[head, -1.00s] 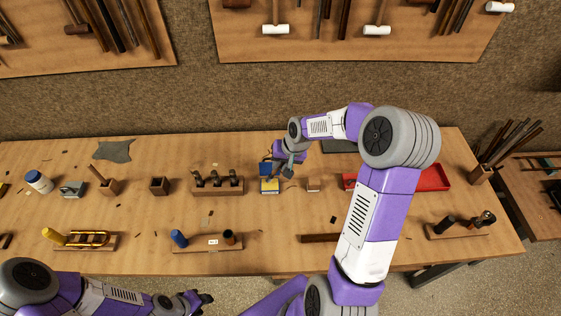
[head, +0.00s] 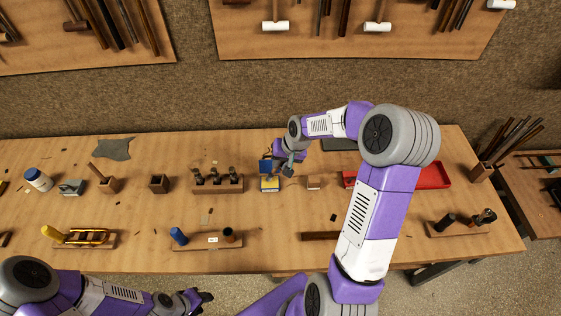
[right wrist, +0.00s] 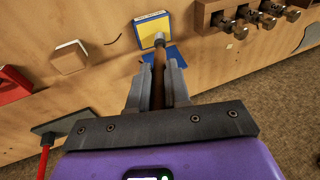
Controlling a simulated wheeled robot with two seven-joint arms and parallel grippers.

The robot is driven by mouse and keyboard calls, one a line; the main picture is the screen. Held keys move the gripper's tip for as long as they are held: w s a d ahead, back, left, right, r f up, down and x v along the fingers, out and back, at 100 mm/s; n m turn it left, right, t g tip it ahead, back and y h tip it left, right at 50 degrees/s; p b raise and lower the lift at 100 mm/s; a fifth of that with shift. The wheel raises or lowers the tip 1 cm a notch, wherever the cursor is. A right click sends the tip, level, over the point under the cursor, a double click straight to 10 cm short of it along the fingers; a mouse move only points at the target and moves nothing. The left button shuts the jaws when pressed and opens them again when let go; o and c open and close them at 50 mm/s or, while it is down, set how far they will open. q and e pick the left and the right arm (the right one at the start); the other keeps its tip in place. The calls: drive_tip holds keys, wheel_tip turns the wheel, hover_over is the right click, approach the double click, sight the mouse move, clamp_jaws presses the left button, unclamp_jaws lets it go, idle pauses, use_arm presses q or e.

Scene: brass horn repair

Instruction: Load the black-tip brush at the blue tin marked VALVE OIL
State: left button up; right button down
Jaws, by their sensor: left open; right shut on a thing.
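A blue tin with a yellow top face (head: 269,184) stands near the middle of the bench; its lettering is too small to read. It also shows in the right wrist view (right wrist: 152,30). A flat blue piece, perhaps its open lid, is beside it. My right gripper (head: 287,169) is shut on a brown-handled brush (right wrist: 159,75). The brush's far end overlaps the edge of the yellow face in the right wrist view; I cannot tell whether it touches or see its tip colour clearly. My left gripper (head: 202,299) is open and empty at the bench's front edge.
A wooden rack (head: 230,188) with several dark-topped pieces stands left of the tin. A small wooden block (head: 313,183) and a red tray (head: 432,177) are to the right. A holder with a blue cylinder (head: 179,236) is in front.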

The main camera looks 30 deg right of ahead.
drive_tip(key=shift+f+b, duration=0.45)
drive_tip(key=shift+f, duration=0.1)
idle(1.2)
drive_tip(key=shift+r, duration=0.1)
drive_tip(key=shift+r+p, duration=2.6)
drive_tip(key=shift+r, duration=0.9)
drive_tip(key=shift+f, duration=0.1)
